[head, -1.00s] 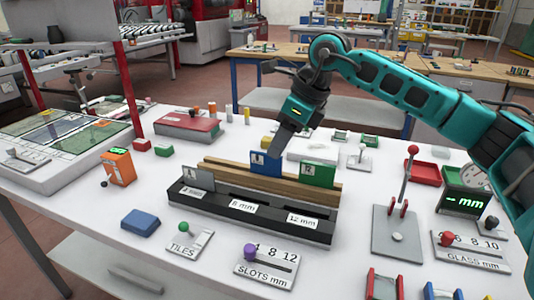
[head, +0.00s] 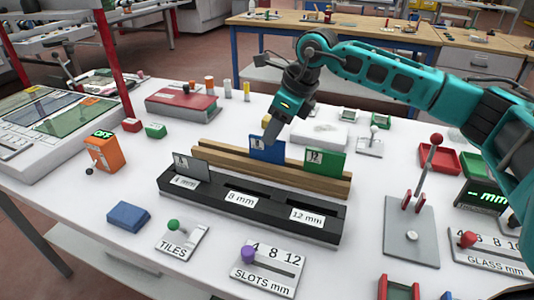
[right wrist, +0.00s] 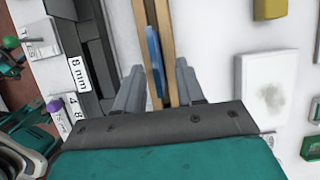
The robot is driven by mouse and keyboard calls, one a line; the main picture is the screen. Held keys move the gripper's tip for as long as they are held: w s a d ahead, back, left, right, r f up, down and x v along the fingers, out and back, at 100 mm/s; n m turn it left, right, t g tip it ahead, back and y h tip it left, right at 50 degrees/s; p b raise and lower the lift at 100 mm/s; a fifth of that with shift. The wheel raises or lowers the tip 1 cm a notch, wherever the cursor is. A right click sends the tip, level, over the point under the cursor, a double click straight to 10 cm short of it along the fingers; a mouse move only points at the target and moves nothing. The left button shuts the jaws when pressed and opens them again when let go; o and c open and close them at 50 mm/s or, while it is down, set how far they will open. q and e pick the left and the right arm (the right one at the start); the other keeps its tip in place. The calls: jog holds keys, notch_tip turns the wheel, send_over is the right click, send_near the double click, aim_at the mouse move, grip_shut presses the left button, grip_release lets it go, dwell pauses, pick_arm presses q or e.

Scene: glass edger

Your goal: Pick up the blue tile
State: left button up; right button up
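My right gripper (head: 271,132) is over the top of the blue tile, pointing down. In the right wrist view the open fingers (right wrist: 158,90) lie on either side of the rack, with the blue tile (right wrist: 154,60) edge-on between them. I see a gap on both sides, so the fingers do not grip it. My left gripper is not in view.
A black slotted block (head: 250,208) labelled 4, 8 and 12 mm stands in front of the rack. A lever plate (head: 410,232) is at the right. A blue block (head: 128,216), the TILES switch (head: 182,240) and the SLOTS switch (head: 268,266) lie in front.

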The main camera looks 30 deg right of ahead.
aim_at(264, 146)
jog(key=shift+a+x, duration=0.15)
jog(key=shift+x, duration=1.25)
jog(key=shift+a+x, duration=0.15)
jog(key=shift+x, duration=1.2)
jog(key=shift+c, duration=0.3)
grip_shut()
jog(key=shift+r, duration=0.1)
